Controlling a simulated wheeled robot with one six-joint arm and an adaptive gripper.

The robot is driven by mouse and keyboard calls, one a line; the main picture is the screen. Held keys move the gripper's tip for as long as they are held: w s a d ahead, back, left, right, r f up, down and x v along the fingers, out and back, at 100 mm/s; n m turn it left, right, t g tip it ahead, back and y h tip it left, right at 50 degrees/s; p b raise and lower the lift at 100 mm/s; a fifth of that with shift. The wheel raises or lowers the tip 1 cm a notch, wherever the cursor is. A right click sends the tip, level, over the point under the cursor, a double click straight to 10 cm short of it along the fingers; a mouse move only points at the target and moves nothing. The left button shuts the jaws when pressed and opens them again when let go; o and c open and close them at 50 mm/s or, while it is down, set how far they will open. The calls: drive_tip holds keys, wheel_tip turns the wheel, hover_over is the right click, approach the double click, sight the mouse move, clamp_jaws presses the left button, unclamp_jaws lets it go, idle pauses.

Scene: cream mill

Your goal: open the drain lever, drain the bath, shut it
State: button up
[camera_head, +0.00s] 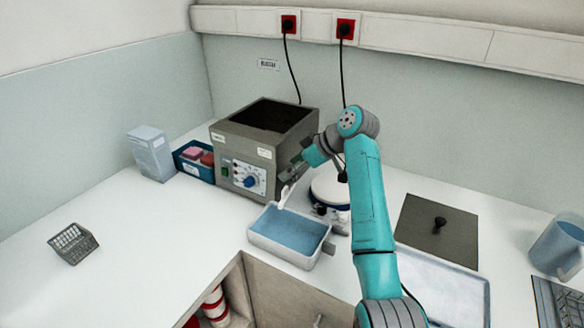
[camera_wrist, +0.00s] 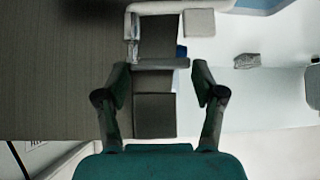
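The bath (camera_head: 255,150) is a grey box with a dark, open top and a front control panel. I cannot see its water level. A white tray (camera_head: 262,243) holding blue water stands below its right front corner. My gripper (camera_head: 292,172) is beside the bath's right front side, above the tray. A pale drain part (camera_head: 288,194) shows just under it; I cannot tell lever from spout. In the wrist view, my gripper (camera_wrist: 160,72) has its fingers apart, either side of a light grey bar (camera_wrist: 160,64) and dark grey parts. Contact with the bar is unclear.
A blue bin (camera_head: 195,168) and a pale carton (camera_head: 151,154) stand left of the bath. A wire basket (camera_head: 73,243) lies at left. A dark lid (camera_head: 437,228) with a knob and a blue jug (camera_head: 558,245) are at right. The left counter has free room.

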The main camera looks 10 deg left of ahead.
drive_tip(key=shift+c, duration=0.7)
drive_tip(key=shift+a+m+t, duration=0.2)
drive_tip(key=shift+m+t, duration=0.3)
drive_tip(key=shift+m, duration=0.3)
drive_tip(key=o, duration=1.2)
drive_tip(key=shift+c, duration=0.2)
drive_tip(key=v, duration=1.2)
drive_tip(key=shift+a, duration=0.15)
drive_tip(key=shift+r, duration=0.1)
